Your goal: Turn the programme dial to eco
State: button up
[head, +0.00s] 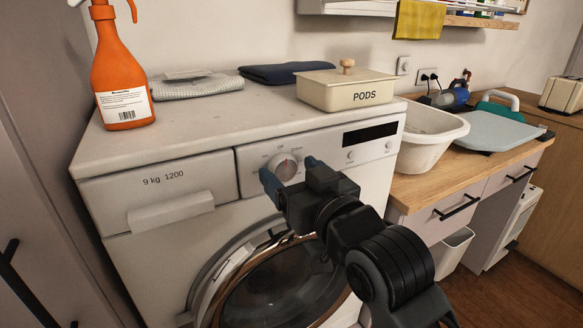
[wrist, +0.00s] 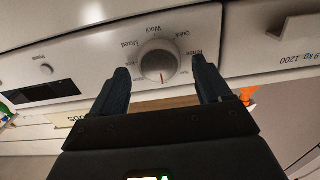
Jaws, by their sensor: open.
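The programme dial (head: 285,168) is a round pale knob on the washing machine's front panel, with printed labels around it. In the wrist view the dial (wrist: 158,60) shows a red pointer mark toward the picture's bottom; the head view shows "Off" printed above the dial. Mixed, Wool and Quick are readable in the wrist view; other labels are small or partly covered. My gripper (head: 289,168) is open in front of the panel. In the wrist view my gripper (wrist: 161,66) has one dark finger on each side of the dial, with gaps visible.
The washing machine (head: 170,180) has a detergent drawer (head: 172,213) left of the dial, and small buttons and a dark display (head: 370,134) to the right. Its round door (head: 280,285) lies below my gripper. A PODS box (head: 345,92) and an orange spray bottle (head: 122,80) stand on top.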

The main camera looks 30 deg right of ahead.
jog(key=shift+w, duration=0.4)
jog(key=shift+c, duration=0.2)
jog(key=c, duration=0.9)
jog(key=shift+c, duration=0.2)
